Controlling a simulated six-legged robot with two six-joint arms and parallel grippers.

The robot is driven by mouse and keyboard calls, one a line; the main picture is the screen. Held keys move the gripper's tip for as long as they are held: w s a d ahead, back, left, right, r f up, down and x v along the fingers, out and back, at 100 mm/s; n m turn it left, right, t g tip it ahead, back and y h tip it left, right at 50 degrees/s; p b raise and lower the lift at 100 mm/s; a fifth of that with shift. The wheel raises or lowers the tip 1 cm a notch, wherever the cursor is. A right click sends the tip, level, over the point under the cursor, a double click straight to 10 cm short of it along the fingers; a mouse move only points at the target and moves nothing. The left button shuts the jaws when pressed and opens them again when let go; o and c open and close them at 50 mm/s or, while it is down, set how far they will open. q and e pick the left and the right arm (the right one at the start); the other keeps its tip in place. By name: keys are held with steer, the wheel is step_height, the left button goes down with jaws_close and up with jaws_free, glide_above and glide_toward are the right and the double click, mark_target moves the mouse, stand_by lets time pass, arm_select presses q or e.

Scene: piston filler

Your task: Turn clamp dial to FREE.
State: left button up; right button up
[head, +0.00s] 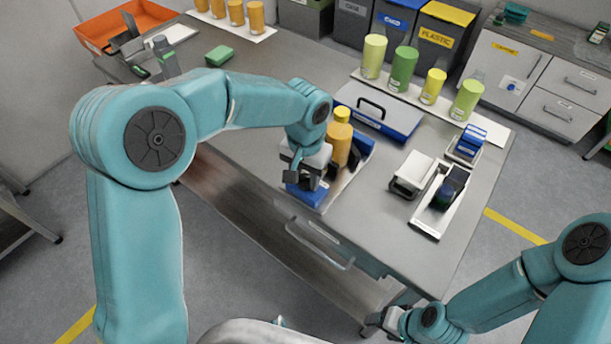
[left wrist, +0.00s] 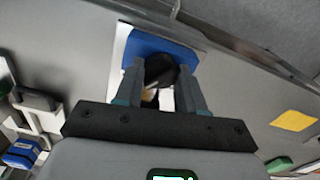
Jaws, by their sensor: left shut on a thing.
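The piston filler has a blue base (head: 306,195) with an orange cylinder (head: 339,150) and a yellow top (head: 342,115), near the table's front edge. In the left wrist view a dark round dial (left wrist: 161,68) sits against the blue block (left wrist: 150,44), with a pale mark on it. My left gripper (head: 305,181) is at the front of the base, its fingers on either side of the dial and shut on it. The gripper hides the dial in the head view, and no dial lettering is readable. My right gripper (head: 374,322) is low, below the table's front edge, its jaws unclear.
A blue case (head: 378,110) with a black handle lies behind the filler. Green and yellow cylinders (head: 403,68) line the back. The table's left middle is mostly clear.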

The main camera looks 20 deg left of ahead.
mark_target(305, 180)
arm_select(q)
steer(key=n+b, duration=0.1)
steer(key=n, duration=0.2)
steer(key=shift+f+n+b, duration=0.1)
steer(key=shift+n+b, duration=0.2)
steer(key=shift+b, duration=0.05)
steer(key=n+b, duration=0.1)
steer(key=n, duration=0.3)
steer(key=shift+w+n+b, duration=0.1)
steer(key=shift+n+b, duration=0.2)
steer(key=n+b, duration=0.1)
steer(key=n, duration=0.3)
steer(key=shift+n+b, duration=0.45)
steer(key=shift+n, duration=1.35)
steer(key=shift+a+r, duration=0.1)
steer(key=shift+r, duration=0.1)
steer(key=o, duration=1)
steer(key=shift+f, duration=0.1)
steer(key=shift+o, duration=0.2)
step_height(305, 180, up, 16)
steer(key=p, duration=0.2)
steer(key=shift+r, duration=0.2)
steer(key=shift+s, duration=0.2)
